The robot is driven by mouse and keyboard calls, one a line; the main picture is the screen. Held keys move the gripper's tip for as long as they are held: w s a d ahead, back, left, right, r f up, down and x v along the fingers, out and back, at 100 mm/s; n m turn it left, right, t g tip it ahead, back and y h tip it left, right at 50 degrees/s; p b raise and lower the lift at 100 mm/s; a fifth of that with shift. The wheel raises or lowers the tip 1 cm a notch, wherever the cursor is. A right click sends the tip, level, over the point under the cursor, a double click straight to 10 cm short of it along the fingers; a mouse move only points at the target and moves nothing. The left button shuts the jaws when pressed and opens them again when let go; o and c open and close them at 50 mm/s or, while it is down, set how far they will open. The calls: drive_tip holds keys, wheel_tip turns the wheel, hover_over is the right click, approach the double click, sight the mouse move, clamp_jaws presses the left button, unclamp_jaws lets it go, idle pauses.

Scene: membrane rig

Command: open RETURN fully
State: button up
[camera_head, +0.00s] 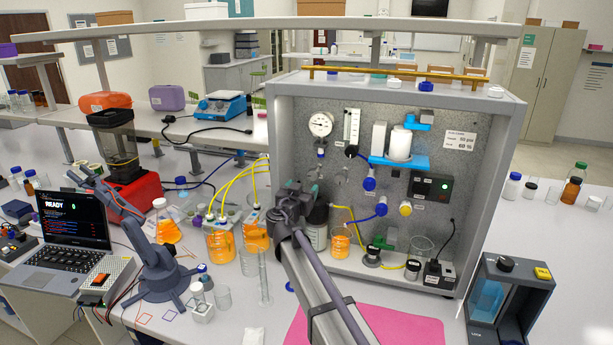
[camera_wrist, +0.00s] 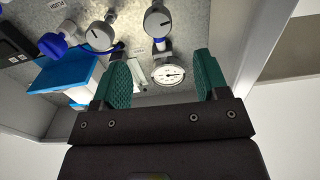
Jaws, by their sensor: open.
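My gripper (camera_wrist: 161,62) is open, its two green pads apart with nothing between them. In the head view my gripper (camera_head: 312,188) is in front of the lower left part of the rig panel and hides part of it. In the wrist view a round grey valve knob with a dark line (camera_wrist: 158,20) is beyond the pads, near the pressure gauge (camera_wrist: 168,73). No RETURN label is readable, so I cannot tell which knob is RETURN.
The rig panel (camera_head: 287,125) stands in a grey frame. Its gauge (camera_head: 320,124) is at upper left, with blue fittings (camera_head: 369,184) and a white cartridge (camera_head: 400,145) to the right. Orange-filled bottles (camera_head: 219,243) and tubing crowd the left. A pink mat (camera_head: 400,326) lies in front.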

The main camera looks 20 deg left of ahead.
sight(312, 175)
drive_tip(key=w, duration=1)
drive_tip(key=shift+w+a, duration=0.35)
drive_tip(key=c, duration=0.9)
